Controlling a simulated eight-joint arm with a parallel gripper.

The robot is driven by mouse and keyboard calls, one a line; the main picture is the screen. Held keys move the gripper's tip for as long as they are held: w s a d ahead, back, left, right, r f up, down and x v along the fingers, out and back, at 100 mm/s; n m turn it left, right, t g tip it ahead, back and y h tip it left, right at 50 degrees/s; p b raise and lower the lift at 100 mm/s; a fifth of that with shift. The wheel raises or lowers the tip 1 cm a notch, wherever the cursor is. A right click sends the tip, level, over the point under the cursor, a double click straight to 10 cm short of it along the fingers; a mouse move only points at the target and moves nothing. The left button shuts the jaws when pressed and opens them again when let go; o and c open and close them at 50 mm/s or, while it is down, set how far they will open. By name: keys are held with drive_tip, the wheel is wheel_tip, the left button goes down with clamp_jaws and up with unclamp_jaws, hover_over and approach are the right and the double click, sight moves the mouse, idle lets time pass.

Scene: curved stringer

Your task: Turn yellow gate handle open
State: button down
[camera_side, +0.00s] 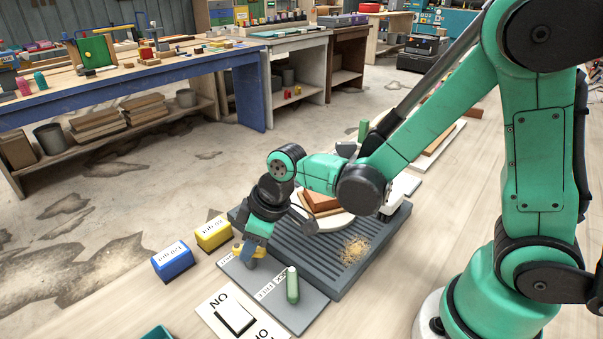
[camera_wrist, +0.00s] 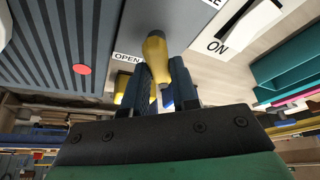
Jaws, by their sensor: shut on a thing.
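The yellow gate handle (camera_wrist: 155,50) shows in the wrist view between my two dark blue fingers. My gripper (camera_wrist: 162,88) is shut on it. A label reading OPEN (camera_wrist: 127,57) lies just left of the handle in that view. In the side view my gripper (camera_side: 250,253) is low over the grey plate (camera_side: 309,310) in front of the ridged bed, and only a bit of the yellow handle (camera_side: 238,250) shows beside the fingers. The handle's exact angle is hard to tell there.
A green upright handle (camera_side: 292,285) stands close right on the plate. A white ON/OFF switch (camera_side: 235,318) is in front. Labelled blue (camera_side: 172,263) and yellow (camera_side: 213,234) blocks sit left. The ridged grey bed (camera_side: 372,262) bears brown wood pieces (camera_side: 318,203) and sawdust (camera_side: 354,250).

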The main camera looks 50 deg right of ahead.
drive_tip(key=m, duration=0.2)
drive_tip(key=m+h, duration=0.1)
drive_tip(key=m, duration=0.1)
drive_tip(key=shift+s+a+t+h, duration=0.1)
drive_tip(key=shift+t+h, duration=0.2)
drive_tip(key=m+h, duration=0.1)
drive_tip(key=m, duration=0.3)
drive_tip(key=m+h, duration=0.2)
drive_tip(key=m, duration=0.2)
drive_tip(key=shift+a, duration=0.1)
drive_tip(key=shift+m+g+h, duration=0.4)
drive_tip(key=shift+m+h, duration=0.2)
drive_tip(key=shift+m, duration=1.3)
drive_tip(key=c, duration=0.7)
unclamp_jaws()
